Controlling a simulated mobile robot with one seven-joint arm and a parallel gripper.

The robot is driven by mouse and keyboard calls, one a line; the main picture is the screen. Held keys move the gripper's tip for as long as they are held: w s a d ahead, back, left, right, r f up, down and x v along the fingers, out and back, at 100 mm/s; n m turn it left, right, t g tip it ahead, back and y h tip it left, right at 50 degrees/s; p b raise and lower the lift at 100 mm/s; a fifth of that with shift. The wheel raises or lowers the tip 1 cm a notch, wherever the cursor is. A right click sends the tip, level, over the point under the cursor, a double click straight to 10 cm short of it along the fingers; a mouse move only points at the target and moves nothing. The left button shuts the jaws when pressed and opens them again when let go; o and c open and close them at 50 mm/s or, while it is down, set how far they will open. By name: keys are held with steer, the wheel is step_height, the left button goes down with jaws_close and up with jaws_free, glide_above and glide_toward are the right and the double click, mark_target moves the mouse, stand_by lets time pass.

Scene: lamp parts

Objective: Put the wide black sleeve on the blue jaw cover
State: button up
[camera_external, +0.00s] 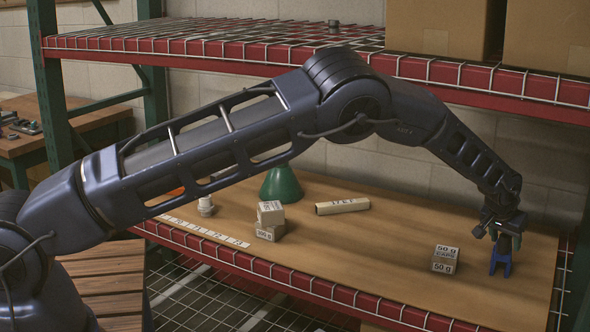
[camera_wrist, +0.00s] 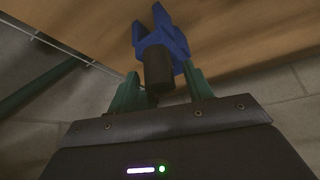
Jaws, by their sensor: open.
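The blue jaw cover (camera_external: 500,257) stands forked on the wooden shelf at the far right, just below my gripper (camera_external: 505,228). It also shows in the wrist view (camera_wrist: 161,35), beyond my fingertips. A black cylinder, which looks like the wide black sleeve (camera_wrist: 158,72), sits at the jaw cover's near end. It seems to touch the blue part; I cannot tell how far it is seated. My gripper's green fingers (camera_wrist: 165,84) are apart, one on either side of the sleeve's near end, with no clear grip. In the external view I cannot make out the sleeve.
More stacked blocks (camera_external: 270,220), a green cone (camera_external: 282,184) and a beige bar (camera_external: 342,206) lie farther left. The upper shelf's red edge (camera_external: 480,82) is above. The shelf's middle is clear.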

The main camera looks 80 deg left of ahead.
mark_target(504, 237)
steer(key=shift+s+d+r, duration=0.1)
steer(key=shift+r, duration=0.3)
steer(key=shift+s+d+r, duration=0.25)
steer(key=shift+s+r, duration=0.25)
steer(key=shift+r, duration=0.05)
steer(key=shift+s+d+r, duration=0.25)
steer(key=shift+s+r, duration=0.2)
steer(key=shift+r, duration=0.05)
steer(key=s+d, duration=0.5)
steer(key=s, duration=0.5)
